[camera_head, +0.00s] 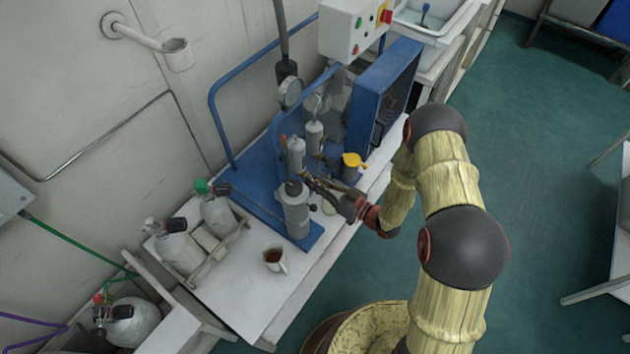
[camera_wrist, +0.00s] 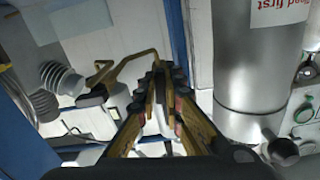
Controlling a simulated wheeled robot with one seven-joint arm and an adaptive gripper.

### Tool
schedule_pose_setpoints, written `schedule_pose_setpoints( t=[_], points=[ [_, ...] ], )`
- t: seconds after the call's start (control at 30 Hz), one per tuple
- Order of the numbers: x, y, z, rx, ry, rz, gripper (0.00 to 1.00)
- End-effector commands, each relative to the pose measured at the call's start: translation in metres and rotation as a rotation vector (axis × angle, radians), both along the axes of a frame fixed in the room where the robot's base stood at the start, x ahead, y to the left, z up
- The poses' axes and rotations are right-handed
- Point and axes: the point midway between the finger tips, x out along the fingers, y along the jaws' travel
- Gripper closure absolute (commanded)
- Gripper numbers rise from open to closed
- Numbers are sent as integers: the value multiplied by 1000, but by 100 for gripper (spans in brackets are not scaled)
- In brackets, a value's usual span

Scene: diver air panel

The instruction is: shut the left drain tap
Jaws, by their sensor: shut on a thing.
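My gripper (camera_wrist: 160,80) has its fingers closed together in the middle of the wrist view. A bent brass rod (camera_wrist: 125,64) runs in from the left to the fingertips; it looks like the lever of the left drain tap. The fingers hide the part they grip, so I cannot tell the tap's exact angle. In the head view my gripper (camera_head: 312,184) reaches in from the right to the blue panel stand, just behind the large grey cylinder (camera_head: 297,214). That cylinder also stands close to the right of the fingers in the wrist view (camera_wrist: 252,55).
A yellow handle (camera_head: 354,160) and smaller grey canisters (camera_head: 296,153) stand close behind my gripper. A mug (camera_head: 274,258) and racked bottles (camera_head: 180,250) are nearer on the bench.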

Motion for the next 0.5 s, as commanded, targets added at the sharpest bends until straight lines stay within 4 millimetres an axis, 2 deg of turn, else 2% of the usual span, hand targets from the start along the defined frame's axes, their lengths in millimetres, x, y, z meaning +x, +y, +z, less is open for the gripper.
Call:
schedule_pose_setpoints(
  t=[0.5],
  points=[
    [0, 0, 1, 44, 57, -1, 100]
  ],
)
